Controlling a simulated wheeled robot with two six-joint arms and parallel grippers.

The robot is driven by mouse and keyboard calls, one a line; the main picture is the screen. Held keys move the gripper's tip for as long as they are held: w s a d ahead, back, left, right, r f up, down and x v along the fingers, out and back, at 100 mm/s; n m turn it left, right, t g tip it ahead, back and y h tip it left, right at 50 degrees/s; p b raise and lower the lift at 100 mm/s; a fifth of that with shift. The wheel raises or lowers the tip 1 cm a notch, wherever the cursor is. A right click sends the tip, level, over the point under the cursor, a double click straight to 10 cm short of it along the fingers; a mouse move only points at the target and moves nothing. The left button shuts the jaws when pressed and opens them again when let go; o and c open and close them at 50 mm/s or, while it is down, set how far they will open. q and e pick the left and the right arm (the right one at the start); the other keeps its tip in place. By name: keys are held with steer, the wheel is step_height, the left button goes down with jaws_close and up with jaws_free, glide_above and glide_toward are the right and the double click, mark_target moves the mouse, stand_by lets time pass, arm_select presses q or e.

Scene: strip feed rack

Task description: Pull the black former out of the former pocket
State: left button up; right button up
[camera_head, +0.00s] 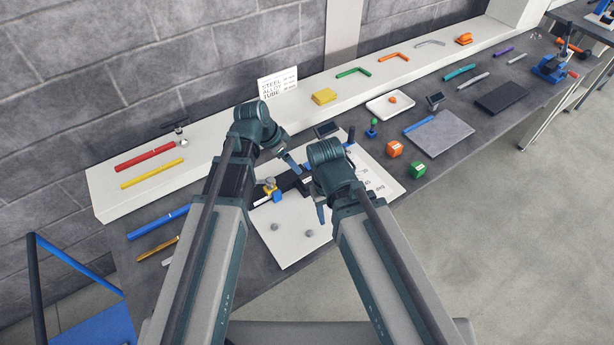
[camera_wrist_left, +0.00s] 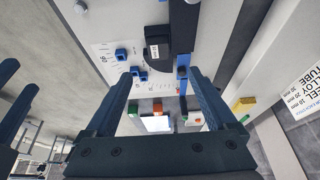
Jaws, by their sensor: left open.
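In the head view the left gripper (camera_head: 294,166) is above the dark fixture (camera_head: 286,182) on the white board. My right gripper (camera_head: 320,212) hangs over the board to the right; its fingers are seen edge-on. The arms hide part of the fixture.
The white board (camera_head: 285,240) carries two grey knobs and a yellow-and-blue clamp (camera_head: 272,190). An orange cube (camera_head: 394,149) and a green cube (camera_head: 417,170) stand to the right. A raised white shelf (camera_head: 220,150) with coloured rods runs behind.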

arm_select(q)
steer(key=b, duration=0.7)
glide_above(305, 179)
steer(key=s+a, duration=0.1)
steer(key=a, duration=0.1)
step_height(305, 179, down, 8)
arm_select(e)
glide_above(327, 245)
step_height(327, 245, down, 8)
arm_select(q)
steer(key=shift+b, duration=0.3)
steer(key=b+x, duration=0.5)
steer(key=shift+s+d+f, duration=0.1)
arm_select(e)
step_height(327, 245, down, 5)
steer(key=shift+r, duration=0.2)
arm_select(q)
steer(key=shift+c, duration=0.2)
jaws_close()
